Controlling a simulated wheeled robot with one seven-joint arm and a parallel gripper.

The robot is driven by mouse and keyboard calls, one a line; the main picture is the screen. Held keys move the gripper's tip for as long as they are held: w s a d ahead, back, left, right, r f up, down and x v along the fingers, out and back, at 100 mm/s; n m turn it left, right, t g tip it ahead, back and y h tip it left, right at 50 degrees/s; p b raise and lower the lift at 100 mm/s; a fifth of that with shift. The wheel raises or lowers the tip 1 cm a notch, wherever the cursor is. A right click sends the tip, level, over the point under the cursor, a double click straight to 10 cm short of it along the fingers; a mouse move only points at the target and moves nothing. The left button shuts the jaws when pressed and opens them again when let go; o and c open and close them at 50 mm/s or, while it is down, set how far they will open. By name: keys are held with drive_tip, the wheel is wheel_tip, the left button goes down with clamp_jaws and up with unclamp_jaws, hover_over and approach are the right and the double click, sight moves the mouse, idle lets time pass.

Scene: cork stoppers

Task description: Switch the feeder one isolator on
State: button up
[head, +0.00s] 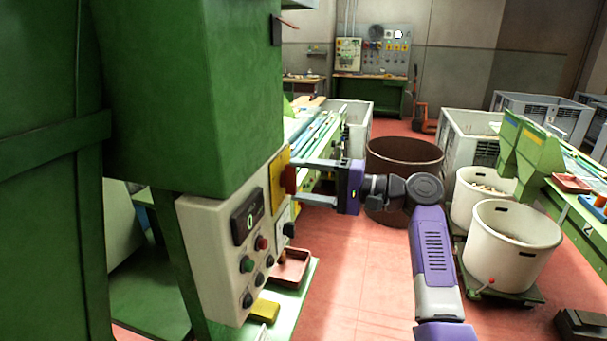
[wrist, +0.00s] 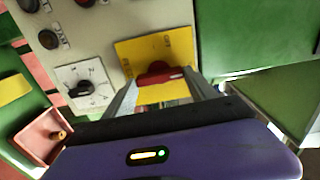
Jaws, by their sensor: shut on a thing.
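The isolator is a red rotary handle (head: 290,181) on a yellow plate (head: 279,168), on the side of the beige control panel (head: 215,250). In the wrist view, the red handle (wrist: 158,74) lies roughly across the picture, with a pale mark near its right end. The fingertips partly hide the handle and the plate's lower part.
Below the plate is a black selector knob (wrist: 84,88) on a white dial. The panel also has a display (head: 248,217) and several push buttons. A reddish tray (head: 290,268) sits below. Bins (head: 512,245) stand to the right; the red floor (head: 350,275) between is clear.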

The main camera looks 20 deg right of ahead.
idle(0.5)
drive_tip(key=o, duration=1.4)
drive_tip(key=shift+c, duration=0.2)
drive_tip(key=b+v, duration=0.2)
drive_tip(key=v, duration=0.6)
drive_tip(key=shift+w, duration=0.1)
